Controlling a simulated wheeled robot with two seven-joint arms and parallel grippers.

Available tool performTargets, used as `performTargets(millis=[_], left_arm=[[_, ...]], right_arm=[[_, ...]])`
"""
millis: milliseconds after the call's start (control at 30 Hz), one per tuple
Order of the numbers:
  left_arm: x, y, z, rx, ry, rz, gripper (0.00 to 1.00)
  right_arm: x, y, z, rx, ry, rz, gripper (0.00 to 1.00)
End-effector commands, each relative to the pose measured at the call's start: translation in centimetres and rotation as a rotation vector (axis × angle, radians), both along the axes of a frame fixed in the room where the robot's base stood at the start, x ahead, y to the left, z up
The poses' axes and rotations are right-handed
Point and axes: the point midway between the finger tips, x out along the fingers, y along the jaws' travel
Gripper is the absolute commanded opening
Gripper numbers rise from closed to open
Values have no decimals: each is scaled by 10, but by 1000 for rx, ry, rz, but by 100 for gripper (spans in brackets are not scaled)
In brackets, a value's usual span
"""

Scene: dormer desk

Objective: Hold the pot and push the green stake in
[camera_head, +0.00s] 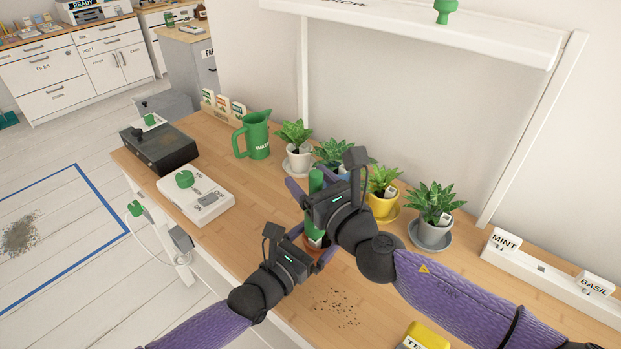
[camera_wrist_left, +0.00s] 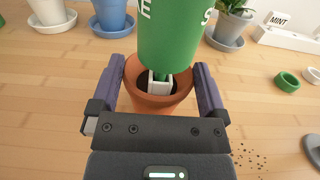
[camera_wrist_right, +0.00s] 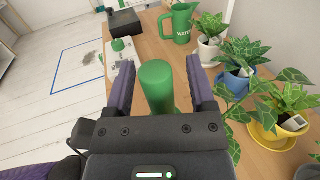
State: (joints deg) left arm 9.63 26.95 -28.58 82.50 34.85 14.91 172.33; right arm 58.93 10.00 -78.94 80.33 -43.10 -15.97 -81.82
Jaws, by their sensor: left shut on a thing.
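The terracotta pot (camera_wrist_left: 160,105) sits on the desk between the fingers of my left gripper (camera_head: 316,244), which is shut on it. The green stake (camera_wrist_left: 172,35), a thick cylinder with white letters, stands above the pot. Its narrow lower part meets a pale square piece (camera_wrist_left: 160,82) inside the pot; how deep it goes is hard to tell. The stake's top also shows in the head view (camera_head: 315,181) and right wrist view (camera_wrist_right: 157,80). My right gripper (camera_wrist_right: 160,80) is open, with its fingers on either side of the stake and visible gaps between.
Potted plants stand behind, including a yellow pot (camera_head: 383,206) and a grey one (camera_head: 433,234). A green watering jug (camera_head: 256,135) and a white box with a green knob (camera_head: 196,195) are to the left. Loose soil (camera_head: 338,308) lies in front. MINT and BASIL labels sit at right.

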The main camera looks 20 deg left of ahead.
Motion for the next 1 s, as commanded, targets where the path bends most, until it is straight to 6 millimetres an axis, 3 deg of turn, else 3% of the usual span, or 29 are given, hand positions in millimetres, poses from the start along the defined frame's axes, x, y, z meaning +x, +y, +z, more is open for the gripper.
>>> performTargets(millis=[233, 600, 1000], left_arm=[[0, 0, 0, 0, 1, 0, 22], [0, 0, 0, 0, 1, 0, 22], [0, 0, 0, 0, 1, 0, 22]], right_arm=[[-10, -15, 0, -1, -1, -1, 71], [-67, -86, -1, -2, 2, -2, 71], [-74, -94, 0, 0, 0, 0, 71]])
